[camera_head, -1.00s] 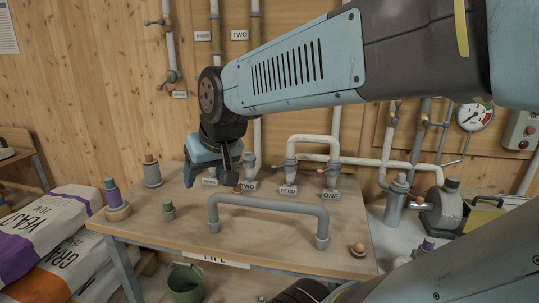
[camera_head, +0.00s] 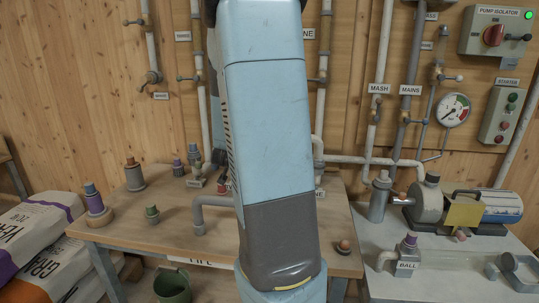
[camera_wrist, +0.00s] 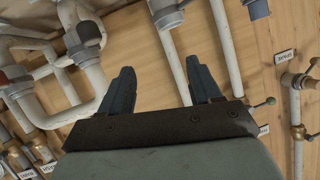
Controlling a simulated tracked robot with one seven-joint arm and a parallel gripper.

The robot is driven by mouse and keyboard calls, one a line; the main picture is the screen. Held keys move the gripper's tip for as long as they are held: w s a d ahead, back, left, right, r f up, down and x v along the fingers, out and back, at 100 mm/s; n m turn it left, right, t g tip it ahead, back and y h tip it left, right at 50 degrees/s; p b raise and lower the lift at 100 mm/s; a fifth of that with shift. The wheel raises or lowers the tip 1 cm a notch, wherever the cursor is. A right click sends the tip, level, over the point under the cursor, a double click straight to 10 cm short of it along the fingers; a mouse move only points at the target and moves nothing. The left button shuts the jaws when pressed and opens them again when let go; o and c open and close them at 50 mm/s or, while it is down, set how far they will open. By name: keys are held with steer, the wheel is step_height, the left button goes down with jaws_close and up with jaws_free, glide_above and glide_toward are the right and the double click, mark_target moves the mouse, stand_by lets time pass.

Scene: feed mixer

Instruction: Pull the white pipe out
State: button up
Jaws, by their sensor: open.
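A bent white pipe (camera_wrist: 88,92) shows in the wrist view at the left, a U shape with grey collars at its ends. In the head view only the right bend of a white pipe (camera_head: 318,146) shows at the back of the table; my arm hides the rest. My gripper (camera_wrist: 161,70) is open and empty in the wrist view. A straight white wall pipe (camera_wrist: 171,55) passes behind the gap between the fingers. In the head view my arm hides the gripper.
A grey bent pipe (camera_head: 213,201) stands at the front of the wooden table (camera_head: 130,222), partly behind my arm. Capped stubs stand at the table's left. Wall pipes with valves rise behind. A pump (camera_head: 428,203) stands on the right bench. Feed bags (camera_head: 40,228) lie left.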

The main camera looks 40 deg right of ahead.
steer(key=shift+d+f+m+g+h, duration=0.4)
steer(key=shift+d+h, duration=0.85)
steer(key=shift+d, duration=1.9)
steer(key=shift+d+f+m+g+h, duration=0.4)
steer(key=shift+d+h, duration=0.8)
steer(key=shift+d, duration=2)
steer(key=shift+d+f+m+g+h, duration=0.4)
steer(key=shift+d+h, duration=0.85)
steer(key=shift+d, duration=1.9)
steer(key=shift+f, duration=0.15)
jaws_close()
steer(key=c, duration=0.5)
jaws_free()
steer(key=c, duration=0.6)
steer(key=shift+c, duration=0.2)
steer(key=shift+r, duration=0.55)
